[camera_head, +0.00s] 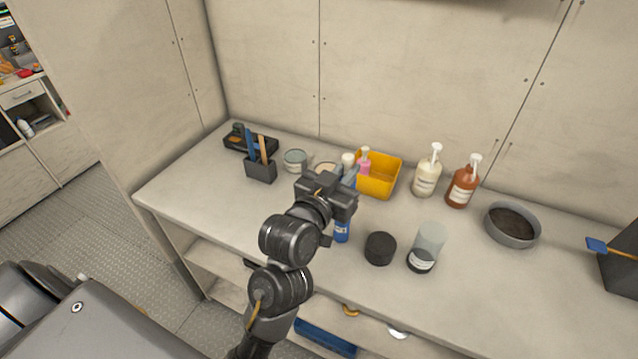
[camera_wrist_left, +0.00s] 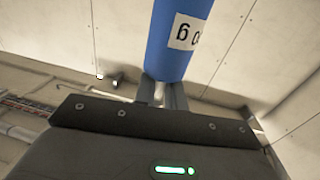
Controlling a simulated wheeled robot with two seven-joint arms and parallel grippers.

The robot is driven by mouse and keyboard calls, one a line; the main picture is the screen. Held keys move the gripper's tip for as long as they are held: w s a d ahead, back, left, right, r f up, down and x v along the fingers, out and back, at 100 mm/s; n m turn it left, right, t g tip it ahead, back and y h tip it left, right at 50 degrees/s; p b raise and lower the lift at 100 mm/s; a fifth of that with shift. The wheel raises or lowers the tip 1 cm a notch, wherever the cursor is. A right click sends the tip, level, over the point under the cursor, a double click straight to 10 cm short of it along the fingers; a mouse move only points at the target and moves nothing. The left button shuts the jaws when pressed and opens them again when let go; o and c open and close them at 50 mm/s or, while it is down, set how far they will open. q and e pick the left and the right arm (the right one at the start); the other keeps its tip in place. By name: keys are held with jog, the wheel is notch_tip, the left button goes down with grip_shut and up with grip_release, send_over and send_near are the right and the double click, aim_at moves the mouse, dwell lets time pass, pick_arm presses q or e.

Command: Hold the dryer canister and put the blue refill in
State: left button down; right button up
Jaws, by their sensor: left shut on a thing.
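The blue refill (camera_head: 342,232) is a small blue cylinder with a white label. My left gripper (camera_head: 349,179) is shut on it, and its lower part shows below the gripper over the counter. In the left wrist view the blue refill (camera_wrist_left: 181,38) runs up from between the two fingers (camera_wrist_left: 165,95); its far end is out of frame. What looks like the dryer canister (camera_head: 427,243), a pale translucent cylinder with a dark labelled base, stands upright on the counter to the right. A round black cap (camera_head: 380,247) lies between them. My right gripper is not in view.
Behind my left gripper stand a yellow bin (camera_head: 385,184), a pale tin (camera_head: 294,160) and a black tool holder (camera_head: 261,171). Two pump bottles (camera_head: 425,175) (camera_head: 461,188) and a grey bowl (camera_head: 512,225) stand farther right. The counter (camera_head: 480,285) is clear near its front right.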

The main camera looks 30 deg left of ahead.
pick_arm(q)
jog(key=w+d+r+m+g+h+p, duration=0.1)
jog(key=w+d+r+m+h+p, duration=0.25)
jog(key=d, duration=0.95)
jog(key=w+d+f+m+g+h+b, duration=0.1)
jog(key=d+f+h, duration=0.2)
jog(key=d, duration=0.4)
jog(key=shift+w+d+f, duration=0.15)
jog(key=shift+w+f, duration=0.1)
jog(key=shift+w, duration=0.15)
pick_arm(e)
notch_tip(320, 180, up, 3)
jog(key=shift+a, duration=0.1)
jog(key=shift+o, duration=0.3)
